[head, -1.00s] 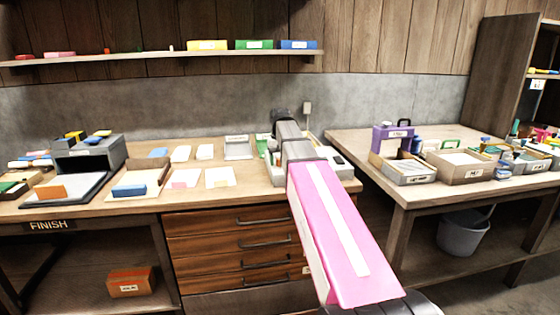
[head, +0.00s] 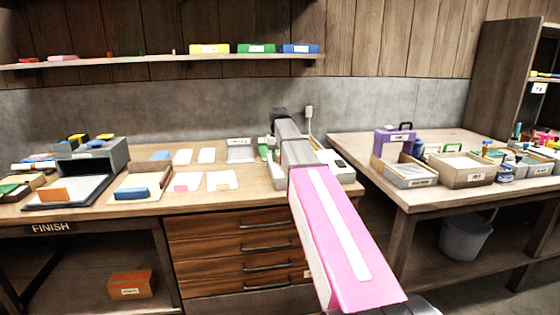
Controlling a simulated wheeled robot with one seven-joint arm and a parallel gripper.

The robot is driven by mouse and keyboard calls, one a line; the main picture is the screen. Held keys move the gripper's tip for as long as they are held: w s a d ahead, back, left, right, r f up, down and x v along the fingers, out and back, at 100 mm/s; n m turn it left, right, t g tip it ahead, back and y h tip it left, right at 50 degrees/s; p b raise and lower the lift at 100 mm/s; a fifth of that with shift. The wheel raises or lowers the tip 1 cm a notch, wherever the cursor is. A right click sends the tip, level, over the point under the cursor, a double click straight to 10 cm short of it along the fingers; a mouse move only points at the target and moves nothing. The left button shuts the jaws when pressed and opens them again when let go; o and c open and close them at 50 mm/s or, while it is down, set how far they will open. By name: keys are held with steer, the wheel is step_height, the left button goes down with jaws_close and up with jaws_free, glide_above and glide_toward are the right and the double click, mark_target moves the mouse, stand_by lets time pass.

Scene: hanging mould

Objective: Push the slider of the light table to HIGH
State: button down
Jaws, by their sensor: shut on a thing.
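A pale box-like unit (head: 338,168) with a small dark part on top stands at the right end of the drawer bench. It may be the light table, but I cannot make out its slider or any HIGH mark. My arm reaches over the bench in front of it and hides its left part.
Paper sheets and cards lie on the bench (head: 262,192), with a grey stand (head: 240,150) behind them. A dark tray (head: 68,192) is at the left. A second table (head: 420,195) at the right holds several boxes. A shelf (head: 150,59) runs above.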

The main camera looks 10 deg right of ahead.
steer(key=shift+w, duration=0.3)
steer(key=c, duration=0.8)
jaws_free()
steer(key=shift+o, duration=0.2)
step_height(320, 180, up, 10)
steer(key=shift+f, duration=0.1)
steer(key=shift+r, duration=0.5)
steer(key=shift+s, duration=0.15)
